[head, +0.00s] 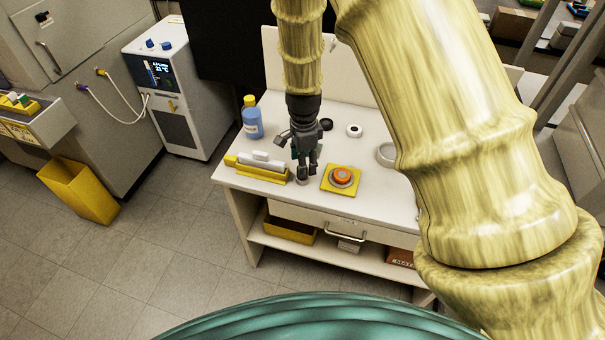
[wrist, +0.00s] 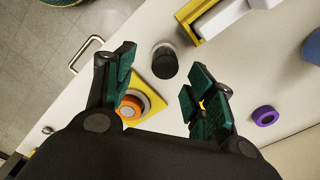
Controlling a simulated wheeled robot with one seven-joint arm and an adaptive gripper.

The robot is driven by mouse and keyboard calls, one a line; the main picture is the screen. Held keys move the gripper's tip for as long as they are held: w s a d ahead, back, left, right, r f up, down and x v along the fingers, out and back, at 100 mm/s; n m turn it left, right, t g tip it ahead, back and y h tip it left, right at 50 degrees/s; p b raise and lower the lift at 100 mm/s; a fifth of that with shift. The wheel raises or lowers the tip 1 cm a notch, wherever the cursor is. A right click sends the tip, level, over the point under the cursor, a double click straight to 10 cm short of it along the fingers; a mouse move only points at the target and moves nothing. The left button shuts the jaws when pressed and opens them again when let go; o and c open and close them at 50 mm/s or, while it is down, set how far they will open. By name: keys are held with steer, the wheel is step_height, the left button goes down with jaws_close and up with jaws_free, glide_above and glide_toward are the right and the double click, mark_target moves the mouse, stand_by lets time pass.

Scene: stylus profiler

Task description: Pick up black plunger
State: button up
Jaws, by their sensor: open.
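The black plunger (wrist: 164,60) looks like a short dark cylinder with a grey rim in the wrist view. It stands on the white bench, between the yellow tray and the yellow plate.
The yellow plate (head: 334,188) with an orange knob (head: 343,176) stands close right of the plunger, and the yellow tray (head: 258,174) with white pieces close left. The bench front edge is near.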

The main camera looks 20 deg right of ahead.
steer(key=f, duration=0.1)
steer(key=f+p, duration=0.1)
steer(key=f, duration=0.1)
steer(key=shift+w+a+f, duration=0.1)
steer(key=shift+w, duration=0.2)
steer(key=shift+f+p, duration=0.35)
steer(key=shift+f, duration=0.4)
jaws_close()
